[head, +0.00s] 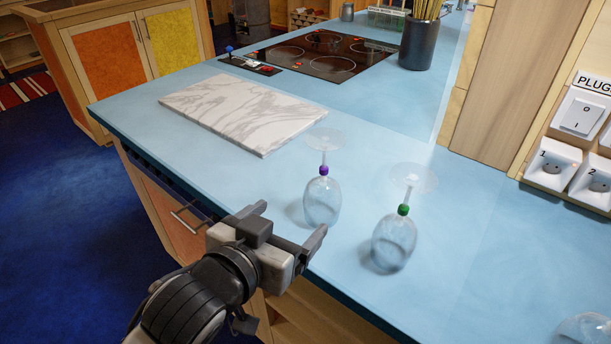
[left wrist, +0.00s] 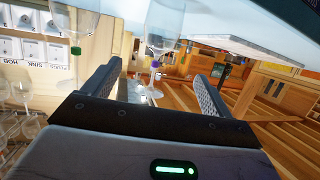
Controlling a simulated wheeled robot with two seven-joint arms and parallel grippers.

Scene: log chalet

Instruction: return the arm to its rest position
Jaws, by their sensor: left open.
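My left gripper (head: 289,224) is open and empty, at the front edge of the blue counter (head: 420,310). In the left wrist view its two fingers (left wrist: 155,85) are spread apart with nothing held between them. An upside-down wine glass with a purple ring on its stem (head: 322,200) stands on the counter just beyond the fingers, apart from them. It also shows beyond the fingers in the left wrist view (left wrist: 164,25). Another upside-down glass with a green ring (head: 394,243) stands to its right. My right gripper is in neither view.
A white marble board (head: 240,110) lies on the counter farther back. Behind it are a black cooktop (head: 320,54) and a dark pot of sticks (head: 419,45). Part of another glass (head: 586,328) shows at the lower right. A socket panel (head: 575,150) is at the right.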

